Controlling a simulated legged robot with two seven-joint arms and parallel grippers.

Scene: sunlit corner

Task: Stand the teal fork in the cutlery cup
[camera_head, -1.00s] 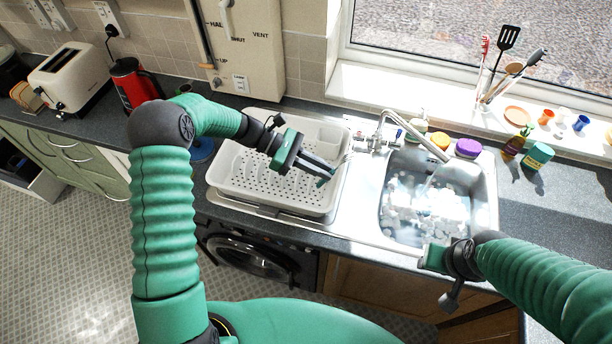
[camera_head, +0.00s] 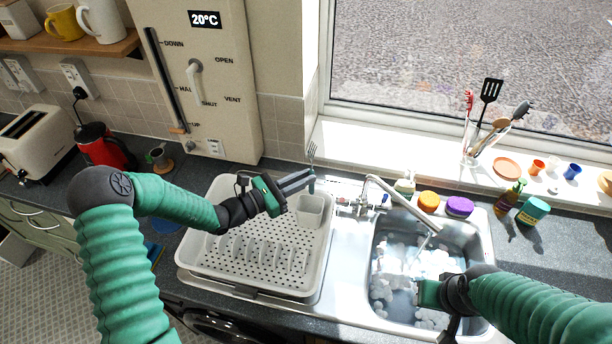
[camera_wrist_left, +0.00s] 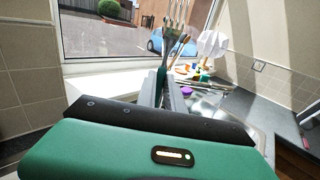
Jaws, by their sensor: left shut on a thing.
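My left gripper (camera_head: 308,181) is shut on the teal fork (camera_head: 311,154) and holds it above the back right of the dish rack. The fork is roughly upright, with metal tines up and the teal handle low between the fingers. In the left wrist view the fork (camera_wrist_left: 172,44) rises beyond the fingers (camera_wrist_left: 164,92). The pale cutlery cup (camera_head: 310,211) stands in the rack's back right corner, just below the gripper and fork, apart from them. My right gripper (camera_head: 428,293) is over the front of the sink; its fingers cannot be made out.
The white dish rack (camera_head: 205,262) stands left of the foamy sink (camera_head: 482,235). The tap (camera_head: 400,197) arches over the sink, just right of the cup. A holder of utensils (camera_head: 476,150) stands on the windowsill.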

